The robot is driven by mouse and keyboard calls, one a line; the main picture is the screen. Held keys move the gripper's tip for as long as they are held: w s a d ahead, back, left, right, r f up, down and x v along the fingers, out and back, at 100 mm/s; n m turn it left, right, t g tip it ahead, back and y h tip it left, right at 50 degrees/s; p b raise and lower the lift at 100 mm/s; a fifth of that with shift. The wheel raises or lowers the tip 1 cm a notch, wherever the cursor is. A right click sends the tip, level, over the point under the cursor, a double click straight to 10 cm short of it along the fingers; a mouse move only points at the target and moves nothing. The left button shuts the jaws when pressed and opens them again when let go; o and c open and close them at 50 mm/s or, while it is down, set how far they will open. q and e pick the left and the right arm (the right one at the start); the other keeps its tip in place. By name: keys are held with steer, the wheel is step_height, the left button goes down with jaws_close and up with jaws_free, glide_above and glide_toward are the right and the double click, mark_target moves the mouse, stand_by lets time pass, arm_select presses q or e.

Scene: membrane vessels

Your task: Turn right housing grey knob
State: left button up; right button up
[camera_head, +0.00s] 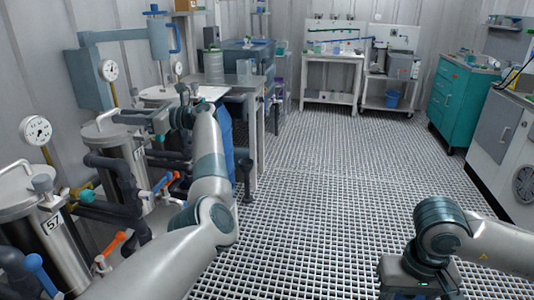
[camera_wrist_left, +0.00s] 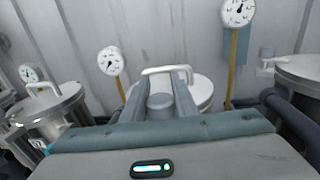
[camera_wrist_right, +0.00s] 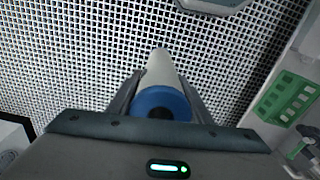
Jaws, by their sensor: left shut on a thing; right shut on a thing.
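The grey knob (camera_wrist_left: 160,103) sits on the lid of a steel housing, between the two fingers of my left gripper (camera_wrist_left: 160,90). In the head view my left gripper (camera_head: 130,118) reaches over the middle housing (camera_head: 124,152) and hides most of its knob. A white bar handle (camera_wrist_left: 166,70) stands just beyond the knob in the left wrist view. My right gripper (camera_wrist_right: 160,105) is shut on a white cylinder with a blue end (camera_wrist_right: 162,103), held above the grated floor. In the head view its fingertips are out of frame.
A near housing marked 57 (camera_head: 55,225) stands at the left with its own grey knob (camera_head: 42,184). Dark pipes (camera_head: 118,175) with orange and blue valve handles run beside the housings. Pressure gauges (camera_head: 37,130) stand by the wall. The grated floor (camera_head: 320,190) is clear in the middle.

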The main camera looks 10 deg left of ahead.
arm_select(q)
steer(key=shift+s+n+g+b, duration=0.2)
steer(key=shift+n+g+b, duration=0.4)
steer(key=shift+g+b, duration=0.5)
steer(key=o, duration=1.1)
steer(key=shift+c, duration=0.2)
steer(key=shift+d, duration=0.15)
steer(key=w+d, duration=0.1)
steer(key=d, duration=1)
steer(key=shift+w+d, duration=0.3)
steer(key=shift+d, duration=0.1)
